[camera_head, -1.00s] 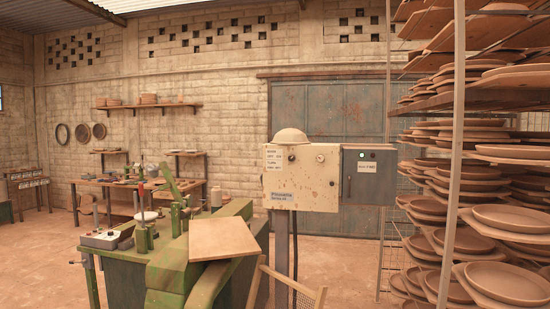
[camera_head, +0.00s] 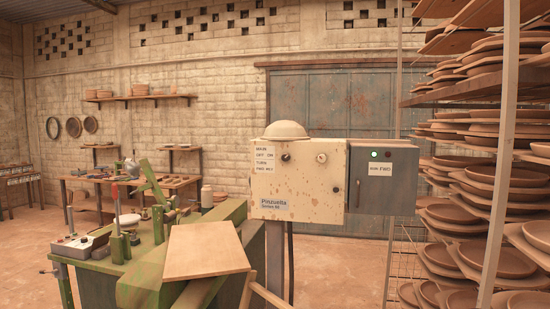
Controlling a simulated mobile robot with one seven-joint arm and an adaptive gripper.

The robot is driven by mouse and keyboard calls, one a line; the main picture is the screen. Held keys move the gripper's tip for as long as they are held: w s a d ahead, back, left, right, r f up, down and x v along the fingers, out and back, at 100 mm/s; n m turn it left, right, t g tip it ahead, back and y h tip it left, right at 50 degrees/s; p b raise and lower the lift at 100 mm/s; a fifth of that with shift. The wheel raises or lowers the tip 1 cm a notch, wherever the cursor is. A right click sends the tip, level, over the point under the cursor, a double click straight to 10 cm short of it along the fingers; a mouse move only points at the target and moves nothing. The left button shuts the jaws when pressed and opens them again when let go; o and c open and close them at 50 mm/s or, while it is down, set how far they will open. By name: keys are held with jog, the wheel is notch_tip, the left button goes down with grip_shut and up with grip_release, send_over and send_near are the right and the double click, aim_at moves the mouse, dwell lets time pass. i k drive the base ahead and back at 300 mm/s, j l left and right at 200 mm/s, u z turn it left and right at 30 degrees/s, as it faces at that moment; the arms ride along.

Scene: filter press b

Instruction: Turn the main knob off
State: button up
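A cream, speckled control box (camera_head: 300,185) stands on a post in the middle of the view. Its upper face carries a dark knob (camera_head: 286,157) beside a white label (camera_head: 264,158) that reads MAIN, OFF, ON. A second round fitting (camera_head: 321,158) sits to the right of the knob. The knob is too small to tell which way it points. A grey box (camera_head: 383,180) adjoins on the right, with a lit green light (camera_head: 375,154) and a darker round one beside it. My gripper does not show in the view.
A green machine (camera_head: 150,260) with a tan board (camera_head: 206,251) stands at front left, close to the post. Racks of clay plates (camera_head: 495,262) fill the right side. A pale bowl-like thing (camera_head: 285,130) rests on the box. Open floor shows left of the machine.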

aim_at(285, 157)
jog(key=i+l, duration=0.2)
jog(key=i, duration=0.3)
jog(key=i+l, duration=0.15)
jog(key=i, duration=0.4)
jog(key=i+l+u, duration=0.35)
jog(key=i+u, duration=0.2)
jog(key=i+l, duration=0.05)
jog(key=i, duration=0.05)
